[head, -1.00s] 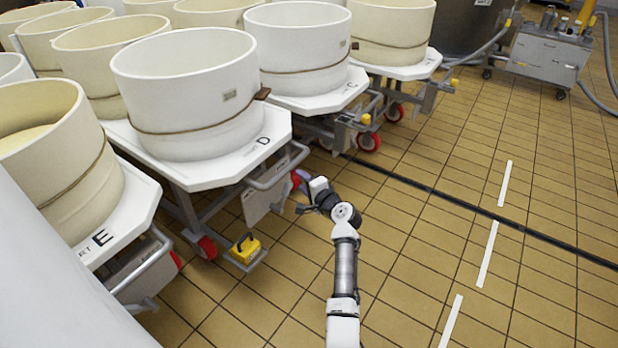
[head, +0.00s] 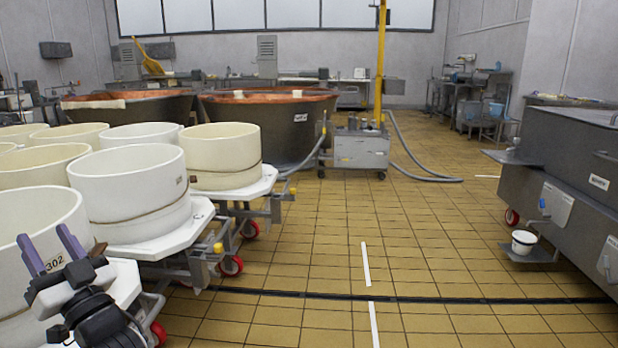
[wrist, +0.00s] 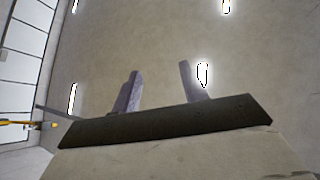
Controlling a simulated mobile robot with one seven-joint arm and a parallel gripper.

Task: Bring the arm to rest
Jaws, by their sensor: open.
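My gripper (head: 50,250) is at the lower left of the head view, raised in front of a white tub (head: 30,228) on a cart. Its two purple-grey fingers point up and stand apart, with nothing between them. In the wrist view the two fingers (wrist: 160,92) are also apart, against a plain ceiling with bright lamps. The rest of my arm is mostly out of the head view.
Several white and cream tubs (head: 130,188) on wheeled carts fill the left. Copper vats (head: 262,128) and a grey wheeled trolley (head: 360,150) stand behind. A grey tank (head: 575,160) is at the right. The tiled floor (head: 400,240) between is largely clear.

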